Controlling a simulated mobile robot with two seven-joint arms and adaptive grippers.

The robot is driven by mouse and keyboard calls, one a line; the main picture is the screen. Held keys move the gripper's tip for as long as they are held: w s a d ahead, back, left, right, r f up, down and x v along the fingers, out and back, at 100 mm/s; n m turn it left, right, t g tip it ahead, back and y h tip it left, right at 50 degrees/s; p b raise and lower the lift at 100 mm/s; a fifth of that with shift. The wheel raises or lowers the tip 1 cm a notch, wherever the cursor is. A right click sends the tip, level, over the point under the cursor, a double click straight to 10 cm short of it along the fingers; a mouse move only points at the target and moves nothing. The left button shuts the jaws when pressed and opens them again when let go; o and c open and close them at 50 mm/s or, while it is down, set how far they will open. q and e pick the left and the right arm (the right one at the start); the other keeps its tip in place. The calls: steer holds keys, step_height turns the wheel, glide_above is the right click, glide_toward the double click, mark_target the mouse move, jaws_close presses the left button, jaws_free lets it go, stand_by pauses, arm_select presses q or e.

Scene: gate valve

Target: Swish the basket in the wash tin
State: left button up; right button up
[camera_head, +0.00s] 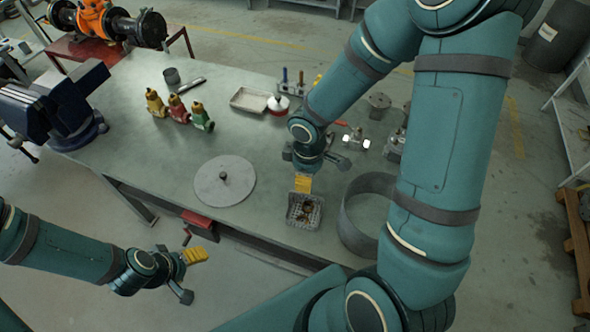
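The basket (304,222) is a small grey square mesh container with brown, brass-like parts inside. It is beside the wash tin (357,226), a wide round grey tin to its right, and not in it. My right gripper (303,185) points down at the basket's far side, its yellow fingertips together there. They appear closed on the basket's upper part; the exact grip point is too small to see. Whether the basket rests on the table or hangs just above it is unclear. My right arm hides part of the tin. My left gripper (195,255) is shut and empty, off the table's front edge.
A round grey lid (225,181) with a knob lies left of the basket. Red, yellow and green valves (178,108), a shallow tray (250,100) and a blue vise (62,105) stand farther back or left. Bare bench (150,165) lies left of the lid.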

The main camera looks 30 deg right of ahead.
steer(key=shift+s+f+b, duration=0.1)
steer(key=shift+f+b, duration=1.65)
steer(key=shift+f, duration=0.55)
steer(key=shift+f+b, duration=1.2)
steer(key=shift+b, duration=0.15)
steer(key=shift+c, duration=0.3)
jaws_close()
steer(key=shift+o, duration=0.3)
jaws_free()
